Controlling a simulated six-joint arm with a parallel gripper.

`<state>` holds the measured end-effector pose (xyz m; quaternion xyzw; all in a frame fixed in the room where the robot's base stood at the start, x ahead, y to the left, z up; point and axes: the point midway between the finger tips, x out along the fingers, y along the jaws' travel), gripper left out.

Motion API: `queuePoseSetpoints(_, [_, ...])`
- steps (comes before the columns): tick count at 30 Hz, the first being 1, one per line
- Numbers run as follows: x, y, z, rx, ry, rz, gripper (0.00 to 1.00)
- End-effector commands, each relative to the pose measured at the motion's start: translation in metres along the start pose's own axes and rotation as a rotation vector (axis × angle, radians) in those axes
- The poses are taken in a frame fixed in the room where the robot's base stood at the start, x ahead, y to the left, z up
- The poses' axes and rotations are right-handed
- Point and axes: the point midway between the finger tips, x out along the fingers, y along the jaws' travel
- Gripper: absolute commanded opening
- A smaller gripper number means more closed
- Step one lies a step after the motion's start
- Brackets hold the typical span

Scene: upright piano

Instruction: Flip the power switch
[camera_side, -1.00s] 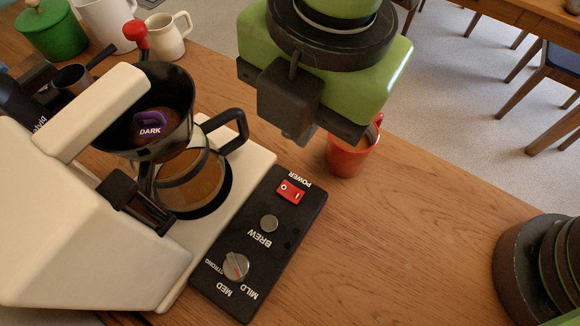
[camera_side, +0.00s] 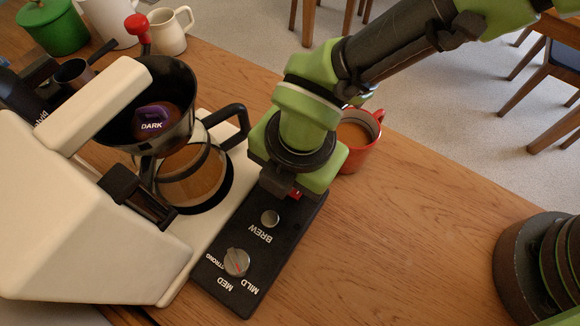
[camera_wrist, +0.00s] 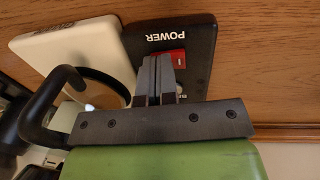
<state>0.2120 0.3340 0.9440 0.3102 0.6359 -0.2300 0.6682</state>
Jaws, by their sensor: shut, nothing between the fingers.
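The red power switch (camera_side: 296,194) sits at the far end of the black control panel (camera_side: 245,250); my gripper covers most of it in the side view. In the wrist view its red edge (camera_wrist: 180,58) shows just beyond and beside the fingertips, below the POWER label. My gripper (camera_wrist: 159,60) is shut and empty, with its fingers pointing down at the switch. It also shows in the side view (camera_side: 284,190), right over the switch. I cannot tell whether the fingertips touch it or which way the rocker is set.
The cream coffee maker (camera_side: 75,225) with a glass carafe (camera_side: 190,175) and black handle stands left of the panel. A red mug (camera_side: 360,150) stands close behind my gripper. Dark stacked dishes (camera_side: 520,265) are at right. The wooden table between is clear.

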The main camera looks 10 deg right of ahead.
Motion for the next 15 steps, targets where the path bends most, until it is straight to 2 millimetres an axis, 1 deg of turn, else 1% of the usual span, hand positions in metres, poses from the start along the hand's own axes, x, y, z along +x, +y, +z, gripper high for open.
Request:
queuePoseSetpoints(9, [0.001,0.000,0.000,0.000,0.000,0.000,0.00])
queuePoseSetpoints(15, [0.013,0.005,0.000,-0.001,-0.002,-0.001,0.00])
